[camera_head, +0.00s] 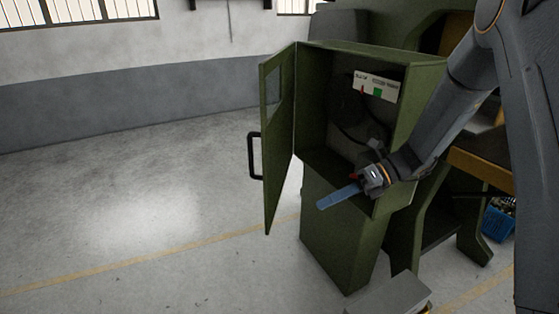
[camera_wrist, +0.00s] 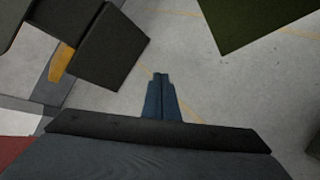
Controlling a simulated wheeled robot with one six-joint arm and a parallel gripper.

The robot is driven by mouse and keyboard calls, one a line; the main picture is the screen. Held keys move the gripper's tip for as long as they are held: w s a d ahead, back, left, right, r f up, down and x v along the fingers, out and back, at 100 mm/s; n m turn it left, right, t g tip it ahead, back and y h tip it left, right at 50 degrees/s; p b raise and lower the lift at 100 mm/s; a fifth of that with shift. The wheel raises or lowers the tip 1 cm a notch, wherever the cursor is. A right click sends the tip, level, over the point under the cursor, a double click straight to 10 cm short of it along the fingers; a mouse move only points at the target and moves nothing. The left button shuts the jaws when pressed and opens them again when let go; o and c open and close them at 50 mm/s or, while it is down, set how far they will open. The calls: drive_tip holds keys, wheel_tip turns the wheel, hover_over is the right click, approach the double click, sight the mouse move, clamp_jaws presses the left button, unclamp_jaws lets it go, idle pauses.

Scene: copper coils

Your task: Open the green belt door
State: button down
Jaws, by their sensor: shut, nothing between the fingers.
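The green belt door (camera_head: 279,140) stands wide open, swung out to the left of its green cabinet (camera_head: 345,235). A black handle (camera_head: 252,156) sits on the door's outer side. My gripper (camera_head: 322,204) is in front of the cabinet opening, to the right of the door and apart from it. Its blue fingers are together and empty, pointing left in the head view. In the wrist view the shut fingers (camera_wrist: 160,78) point over bare floor. A green panel edge (camera_wrist: 250,20) shows at the upper right there; I cannot tell whether it is the door.
Inside the cabinet are a white panel (camera_head: 376,86) with a green button and a dark wheel. A grey box (camera_head: 392,296) stands low in front. A blue bin (camera_head: 498,222) sits at the right. The floor left of the door is clear.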

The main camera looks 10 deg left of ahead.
drive_tip(key=w+a+r+m+t+y+p, duration=0.15)
drive_tip(key=w+m+t+y, duration=0.35)
drive_tip(key=w+m, duration=0.65)
drive_tip(key=g+y+p, duration=0.1)
drive_tip(key=p, duration=0.5)
approach(268, 164)
drive_tip(key=shift+n, duration=0.25)
drive_tip(key=a, duration=0.5)
drive_tip(key=shift+w, duration=0.1)
drive_tip(key=shift+a+f, duration=0.1)
drive_tip(key=shift+a, duration=0.6)
